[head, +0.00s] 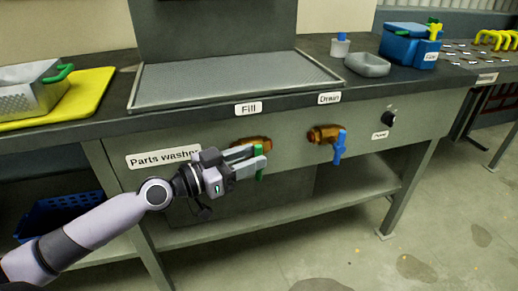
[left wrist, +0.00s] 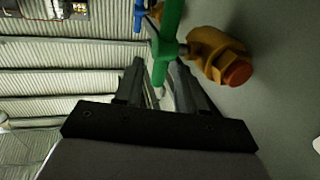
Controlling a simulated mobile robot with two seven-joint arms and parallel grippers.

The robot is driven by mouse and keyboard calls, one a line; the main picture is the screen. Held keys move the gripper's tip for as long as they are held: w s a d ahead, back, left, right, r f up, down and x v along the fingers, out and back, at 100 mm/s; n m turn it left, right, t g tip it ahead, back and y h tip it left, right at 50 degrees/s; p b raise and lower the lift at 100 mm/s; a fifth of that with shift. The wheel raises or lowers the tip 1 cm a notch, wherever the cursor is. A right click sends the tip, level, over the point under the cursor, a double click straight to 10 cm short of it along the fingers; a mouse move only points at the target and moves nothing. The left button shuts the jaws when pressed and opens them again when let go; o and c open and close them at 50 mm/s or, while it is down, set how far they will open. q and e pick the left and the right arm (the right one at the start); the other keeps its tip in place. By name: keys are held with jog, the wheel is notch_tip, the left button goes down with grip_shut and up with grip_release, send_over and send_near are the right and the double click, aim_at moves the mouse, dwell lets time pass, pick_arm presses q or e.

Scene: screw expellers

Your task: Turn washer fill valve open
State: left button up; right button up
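The fill valve is a brass body (head: 262,143) with a green handle (head: 259,175), on the washer's front panel below the "Fill" label (head: 249,108). The handle looks roughly vertical, partly hidden by my left gripper (head: 252,160). In the left wrist view the green handle (left wrist: 170,35) crosses between the fingertips of my left gripper (left wrist: 160,75), with gaps visible beside it. The brass body (left wrist: 215,55) is to the right of the fingers. My left gripper is open around the handle's end. My right gripper is not in view.
The drain valve (head: 323,134) with a blue handle (head: 339,148) is close to the right. A black knob (head: 388,119) is further right. A lower shelf (head: 300,205) runs beneath the panel. A blue crate (head: 65,212) is at the lower left.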

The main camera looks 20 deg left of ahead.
pick_arm(q)
jog(key=shift+x, duration=1.35)
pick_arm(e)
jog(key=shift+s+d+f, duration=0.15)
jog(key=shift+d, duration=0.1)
